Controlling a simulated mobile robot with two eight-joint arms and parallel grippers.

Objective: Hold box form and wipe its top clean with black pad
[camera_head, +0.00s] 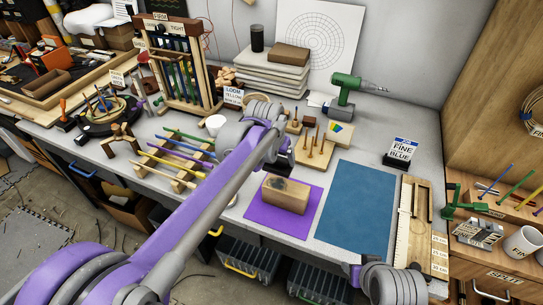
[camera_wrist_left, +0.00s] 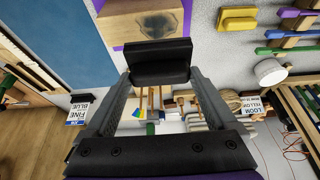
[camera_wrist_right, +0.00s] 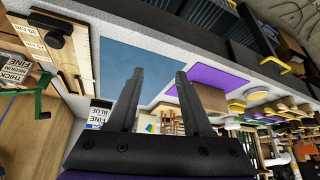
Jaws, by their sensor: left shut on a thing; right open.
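The box form (camera_head: 286,193) is a tan wooden block with a dark smudge on its top. It rests on the purple mat (camera_head: 258,218). In the left wrist view the box form (camera_wrist_left: 152,24) and its smudge lie just past the pad. The pad appears apart from the box form. My right gripper (camera_wrist_right: 158,88) is open and empty, with its fingers spread, near the front right of the bench.
A blue mat (camera_head: 357,210) lies right of the purple one, with a wooden ruler board (camera_head: 415,225) beyond. A peg stand (camera_head: 313,148), a FINE BLUE sign (camera_head: 402,151) and a green drill (camera_head: 350,90) stand behind. A rack of coloured rods (camera_head: 175,158) is left.

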